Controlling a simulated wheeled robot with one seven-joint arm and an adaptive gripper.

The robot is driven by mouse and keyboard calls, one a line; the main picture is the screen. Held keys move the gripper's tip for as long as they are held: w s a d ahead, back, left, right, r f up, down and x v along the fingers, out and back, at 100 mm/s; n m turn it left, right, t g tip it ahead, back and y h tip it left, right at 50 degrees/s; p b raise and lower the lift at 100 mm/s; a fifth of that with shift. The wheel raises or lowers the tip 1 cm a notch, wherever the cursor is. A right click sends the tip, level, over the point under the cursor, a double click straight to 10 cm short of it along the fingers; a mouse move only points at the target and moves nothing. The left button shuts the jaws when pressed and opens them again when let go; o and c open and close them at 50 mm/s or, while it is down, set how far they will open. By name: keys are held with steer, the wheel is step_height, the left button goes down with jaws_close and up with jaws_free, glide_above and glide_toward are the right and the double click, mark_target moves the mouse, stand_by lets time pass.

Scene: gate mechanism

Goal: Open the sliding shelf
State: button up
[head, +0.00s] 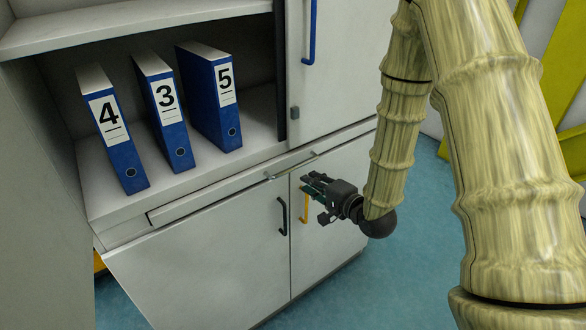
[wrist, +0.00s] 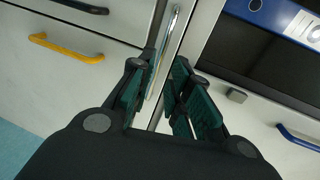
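The sliding shelf (head: 215,196) is a thin pale front strip between the open binder shelf and the lower cupboard doors, and it looks flush with the cabinet. Its silver bar handle (head: 290,167) also shows in the wrist view (wrist: 170,35), running between the two fingers. My gripper (head: 311,185) is just in front of the cabinet, near the right end of the handle. In the wrist view my gripper (wrist: 168,95) is open, with green finger pads on either side of the handle's line. A gap shows between pads and bar; how deep the bar lies between them is unclear.
Blue binders numbered 4 (head: 120,150), 3 (head: 165,115) and 5 (head: 215,100) stand on the shelf above. Lower doors carry a black handle (head: 282,216) and a yellow handle (head: 306,207). A sliding door with a blue handle (head: 311,35) is above. Blue floor (head: 410,260) is clear at right.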

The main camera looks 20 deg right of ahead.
mark_target(292, 168)
steer(key=p+x, duration=0.3)
steer(key=x, duration=0.7)
steer(key=shift+w+r, duration=0.1)
steer(key=shift+w, duration=0.3)
